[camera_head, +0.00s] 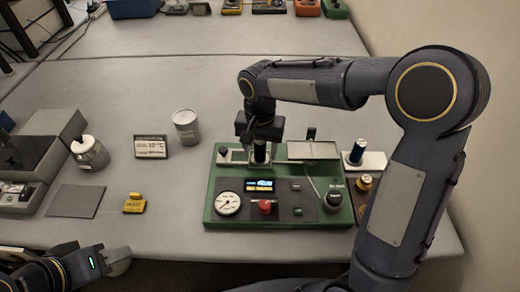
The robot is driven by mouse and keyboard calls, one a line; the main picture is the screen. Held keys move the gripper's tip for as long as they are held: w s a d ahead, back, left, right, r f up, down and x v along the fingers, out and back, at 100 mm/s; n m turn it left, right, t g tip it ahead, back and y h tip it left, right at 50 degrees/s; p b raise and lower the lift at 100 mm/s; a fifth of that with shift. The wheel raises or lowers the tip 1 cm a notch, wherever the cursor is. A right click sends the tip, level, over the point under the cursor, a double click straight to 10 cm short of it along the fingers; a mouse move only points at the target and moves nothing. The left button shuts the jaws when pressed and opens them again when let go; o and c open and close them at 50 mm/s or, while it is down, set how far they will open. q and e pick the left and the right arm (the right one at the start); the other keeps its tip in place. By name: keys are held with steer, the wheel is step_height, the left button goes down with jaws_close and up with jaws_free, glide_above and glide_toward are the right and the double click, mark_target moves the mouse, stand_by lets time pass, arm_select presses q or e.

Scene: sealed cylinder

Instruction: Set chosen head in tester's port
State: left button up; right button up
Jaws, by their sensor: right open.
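The tester (282,222) is a green-framed box with a dial gauge, a lit blue display and a red button. My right gripper (261,139) points down over its back left part, jaws open. A dark cylindrical head (260,153) stands upright at a pale fitting on the tester, directly below or between the jaws; the gripper hides its top, and I cannot tell how deep it sits. A dark blue head (357,153) stands on a white plate right of the tester. A brass-coloured head (364,183) stands in front of it. My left gripper (118,262) is low at the front left, away from the tester.
A grey canister (186,127), a small display sign (151,147), a lidded metal jar (90,152), a yellow tag block (134,203) and a dark flat pad (76,201) stand or lie left of the tester. The table's middle behind is clear.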

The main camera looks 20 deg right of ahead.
step_height(320, 180, up, 11)
steer(key=shift+f, duration=0.2)
steer(key=shift+r, duration=0.25)
steer(key=shift+s+d, duration=0.15)
steer(key=shift+s, duration=0.05)
steer(key=s+d+n+t+y, duration=0.2)
steer(key=s+d, duration=0.5)
steer(key=s, duration=0.4)
steer(key=s+f+n+t+y, duration=0.1)
steer(key=s+f+t, duration=0.2)
steer(key=s+f, duration=0.3)
steer(key=s, duration=0.4)
steer(key=shift+s+n+t+y, duration=0.3)
steer(key=shift+s+n+y, duration=0.1)
steer(key=shift+d, duration=0.1)
